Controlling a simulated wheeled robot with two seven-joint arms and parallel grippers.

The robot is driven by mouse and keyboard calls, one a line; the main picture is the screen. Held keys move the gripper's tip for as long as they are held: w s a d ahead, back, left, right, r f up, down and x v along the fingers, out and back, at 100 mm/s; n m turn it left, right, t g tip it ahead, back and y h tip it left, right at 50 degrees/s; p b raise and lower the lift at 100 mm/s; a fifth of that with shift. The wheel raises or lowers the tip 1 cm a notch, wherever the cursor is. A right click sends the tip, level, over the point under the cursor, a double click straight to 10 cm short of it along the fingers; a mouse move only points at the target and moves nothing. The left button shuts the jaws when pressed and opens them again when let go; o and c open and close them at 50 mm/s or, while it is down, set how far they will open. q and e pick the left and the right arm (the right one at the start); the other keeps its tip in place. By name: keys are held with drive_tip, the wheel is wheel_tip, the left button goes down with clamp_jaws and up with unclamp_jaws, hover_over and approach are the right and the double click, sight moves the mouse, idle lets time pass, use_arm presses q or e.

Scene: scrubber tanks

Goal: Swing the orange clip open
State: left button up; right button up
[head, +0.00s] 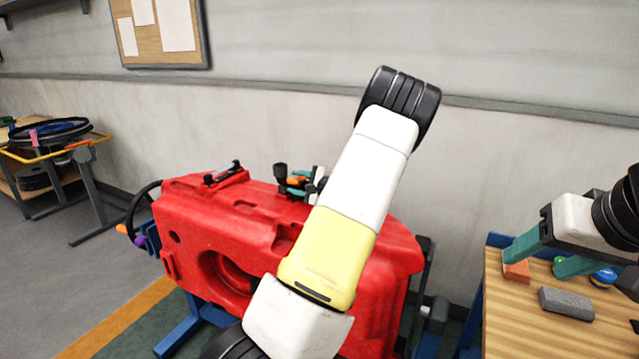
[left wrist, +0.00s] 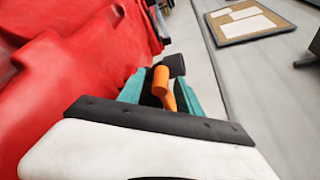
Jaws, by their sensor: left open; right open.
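The orange clip (left wrist: 162,82) shows in the left wrist view as a rounded orange lever beside a black knob (left wrist: 176,65). In the head view the clip (head: 295,181) is a small orange patch on top of the red tank (head: 205,215). My left gripper (left wrist: 160,78) is open, with one teal finger on each side of the clip; I cannot tell if either touches it. In the head view my left arm hides much of this gripper (head: 302,180) and the tank's middle. My right gripper (head: 533,262) is open above the wooden bench, apart from the tank.
The wooden bench (head: 500,320) at the right holds an orange block (head: 516,272), a grey block (head: 567,302) and a blue round item (head: 603,277). A cart (head: 75,150) stands far left. A wall with a pinboard (head: 160,35) is behind the tank. Floor is free at left.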

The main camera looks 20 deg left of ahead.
use_arm(q)
drive_tip(key=shift+a, duration=0.25)
drive_tip(key=shift+c, duration=0.2)
clamp_jaws()
drive_tip(key=shift+f, duration=0.1)
